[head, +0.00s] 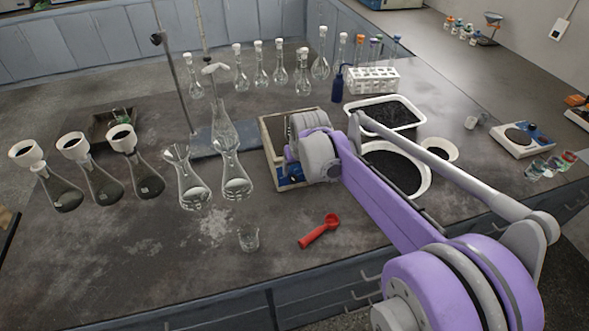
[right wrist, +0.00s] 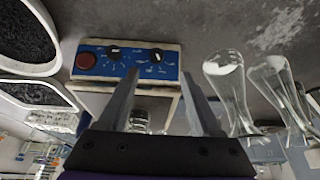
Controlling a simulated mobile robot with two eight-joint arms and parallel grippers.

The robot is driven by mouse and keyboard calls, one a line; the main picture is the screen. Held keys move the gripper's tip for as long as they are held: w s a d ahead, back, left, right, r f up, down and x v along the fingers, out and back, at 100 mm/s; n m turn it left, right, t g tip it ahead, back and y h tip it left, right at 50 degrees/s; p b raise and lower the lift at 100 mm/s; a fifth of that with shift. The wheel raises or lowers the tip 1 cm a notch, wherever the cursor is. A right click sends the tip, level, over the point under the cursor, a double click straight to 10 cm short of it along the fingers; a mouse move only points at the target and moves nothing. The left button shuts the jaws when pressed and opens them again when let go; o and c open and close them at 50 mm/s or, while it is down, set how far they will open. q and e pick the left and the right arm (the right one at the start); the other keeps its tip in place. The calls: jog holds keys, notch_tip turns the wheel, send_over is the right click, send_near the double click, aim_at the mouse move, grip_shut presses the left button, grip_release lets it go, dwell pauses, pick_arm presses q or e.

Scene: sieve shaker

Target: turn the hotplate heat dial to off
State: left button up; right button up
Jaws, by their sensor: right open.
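The hotplate (head: 268,140) stands on the bench, largely covered in the head view by my right wrist. In the right wrist view its blue control panel (right wrist: 128,66) carries a red round button (right wrist: 87,61) and two black dials, a left dial (right wrist: 113,53) and a right dial (right wrist: 155,55), with white markings. I cannot read which one is heat. My right gripper (right wrist: 160,76) is open and empty, its fingers pointing towards the panel; the right dial shows between and beyond the fingertips. No contact is visible. My left gripper is not in view.
Glass flasks (head: 236,180) stand close left of the hotplate, with a clamp stand (head: 178,85) behind them. A white tray (head: 416,108) and round bowl (head: 425,185) of black material are to the right. A red scoop (head: 320,231) and small beaker (head: 249,239) lie in front.

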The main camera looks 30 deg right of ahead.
aim_at(294, 178)
jog(key=x, duration=1.1)
jog(key=shift+w+d, duration=0.35)
jog(key=shift+d, duration=0.05)
grip_shut()
